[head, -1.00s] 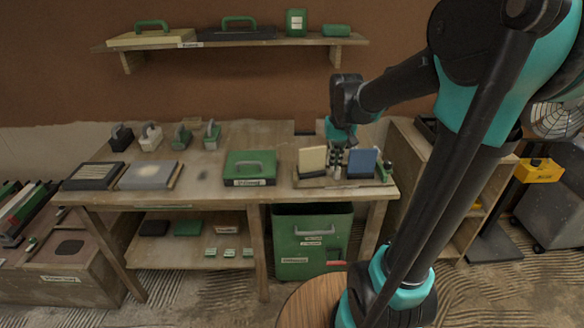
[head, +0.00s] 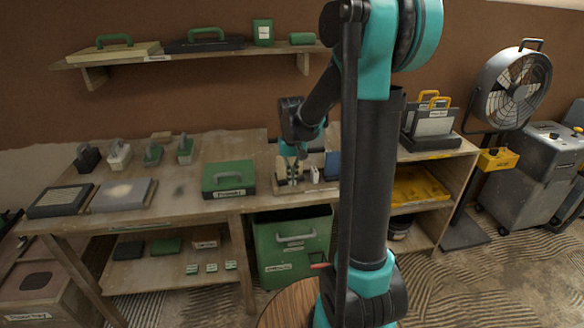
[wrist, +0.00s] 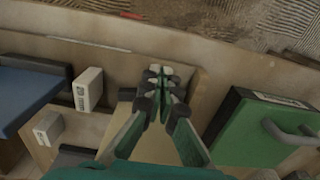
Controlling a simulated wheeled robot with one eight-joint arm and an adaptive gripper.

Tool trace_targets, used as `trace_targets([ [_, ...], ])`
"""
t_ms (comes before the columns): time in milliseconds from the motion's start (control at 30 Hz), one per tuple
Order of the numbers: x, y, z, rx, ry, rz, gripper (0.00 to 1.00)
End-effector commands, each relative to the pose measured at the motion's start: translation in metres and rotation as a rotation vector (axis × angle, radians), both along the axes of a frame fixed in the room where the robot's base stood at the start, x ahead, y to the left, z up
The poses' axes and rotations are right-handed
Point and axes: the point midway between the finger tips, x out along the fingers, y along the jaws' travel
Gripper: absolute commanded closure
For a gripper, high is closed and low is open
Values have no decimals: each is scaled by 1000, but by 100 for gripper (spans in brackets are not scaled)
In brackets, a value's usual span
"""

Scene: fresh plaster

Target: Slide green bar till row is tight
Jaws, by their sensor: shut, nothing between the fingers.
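My gripper (wrist: 166,82) is shut and empty, pointing down over the left part of a wooden tray (wrist: 108,122) on the bench. In the head view my gripper (head: 293,176) hangs by a cream block (head: 280,167), which it partly covers. Two small white labelled blocks, one (wrist: 87,89) and another (wrist: 47,127), stand apart from each other on the tray in the wrist view. The green bar cannot be made out now; my arm hides the tray's right end in the head view.
A green handled box (head: 229,178) stands on the bench just left of the tray, close to my gripper. A green bin (head: 292,238) is under the bench. Trowel-like handled tools (head: 120,152) stand at the bench's back left.

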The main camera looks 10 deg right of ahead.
Motion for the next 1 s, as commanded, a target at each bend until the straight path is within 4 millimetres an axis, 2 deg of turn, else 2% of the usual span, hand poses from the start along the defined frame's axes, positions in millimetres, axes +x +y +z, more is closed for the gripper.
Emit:
trace_targets([
  [33, 12, 0, 2, 0, -1, -1, 100],
  [100, 21, 0, 2, 0, -1, 0, 100],
  [233, 33, 0, 2, 0, -1, 0, 100],
  [733, 40, 0, 3, 0, -1, 0, 100],
  [1000, 62, 0, 3, 0, -1, 0, 100],
])
